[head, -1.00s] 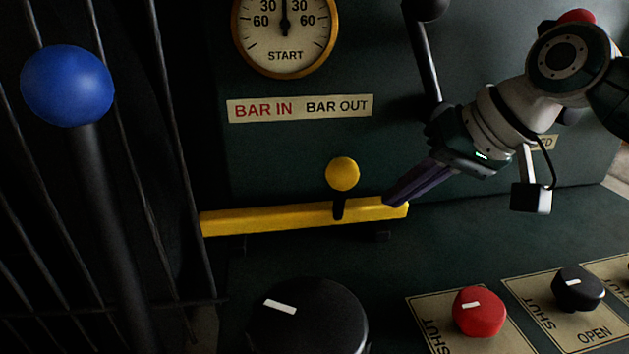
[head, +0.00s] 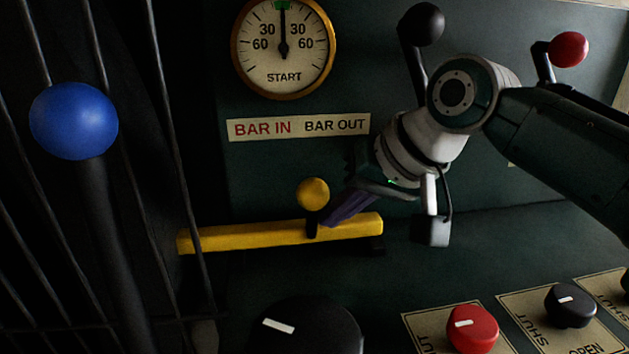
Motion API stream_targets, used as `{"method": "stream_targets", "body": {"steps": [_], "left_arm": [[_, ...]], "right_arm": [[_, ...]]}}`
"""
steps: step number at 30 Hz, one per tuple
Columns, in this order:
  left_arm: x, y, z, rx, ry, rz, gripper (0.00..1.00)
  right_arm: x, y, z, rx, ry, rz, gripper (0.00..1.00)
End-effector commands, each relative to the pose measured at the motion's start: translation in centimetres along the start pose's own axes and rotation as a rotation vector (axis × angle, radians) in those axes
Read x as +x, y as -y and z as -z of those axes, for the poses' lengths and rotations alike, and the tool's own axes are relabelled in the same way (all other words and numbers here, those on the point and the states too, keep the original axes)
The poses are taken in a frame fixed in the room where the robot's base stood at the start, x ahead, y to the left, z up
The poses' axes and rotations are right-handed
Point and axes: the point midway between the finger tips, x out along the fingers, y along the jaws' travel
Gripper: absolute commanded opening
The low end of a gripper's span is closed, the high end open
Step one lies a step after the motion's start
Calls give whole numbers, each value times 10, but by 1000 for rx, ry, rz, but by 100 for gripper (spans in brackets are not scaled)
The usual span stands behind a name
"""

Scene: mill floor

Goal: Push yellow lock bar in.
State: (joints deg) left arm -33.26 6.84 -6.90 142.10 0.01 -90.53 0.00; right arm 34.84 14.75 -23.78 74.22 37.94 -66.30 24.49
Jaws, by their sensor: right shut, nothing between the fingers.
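The yellow lock bar (head: 270,235) lies level along the foot of the dark panel, its left end past the cage bars. A yellow ball knob (head: 313,193) on a short black stem stands up from the bar. My right gripper (head: 328,219) is shut and empty. Its purple fingers are at the right side of the stem, just below the knob, and seem to touch it. The label (head: 298,127) above reads BAR IN on the left and BAR OUT on the right. My left gripper is not in view.
A blue-ball lever (head: 74,121) stands at the left before the cage bars. Levers with a black ball (head: 421,24) and a red ball (head: 569,49) are at the upper right. A large black knob (head: 305,328), a red knob (head: 473,328) and a small black knob (head: 571,305) are in front.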

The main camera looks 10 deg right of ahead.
Motion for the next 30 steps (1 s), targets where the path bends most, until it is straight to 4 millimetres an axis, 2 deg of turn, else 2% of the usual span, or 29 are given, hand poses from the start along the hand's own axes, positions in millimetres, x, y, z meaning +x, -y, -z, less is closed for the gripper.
{"method": "stream_targets", "body": {"steps": [1,6,19,23,30], "left_arm": [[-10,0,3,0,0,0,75],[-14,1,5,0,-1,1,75],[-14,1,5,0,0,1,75],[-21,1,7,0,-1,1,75],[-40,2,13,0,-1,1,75]], "right_arm": [[0,16,0,-1,3,8,0],[12,34,-5,-1,1,5,0],[12,36,-7,-2,0,5,0],[0,36,-5,-1,-2,7,0],[-44,34,-4,-4,-4,1,0]]}}
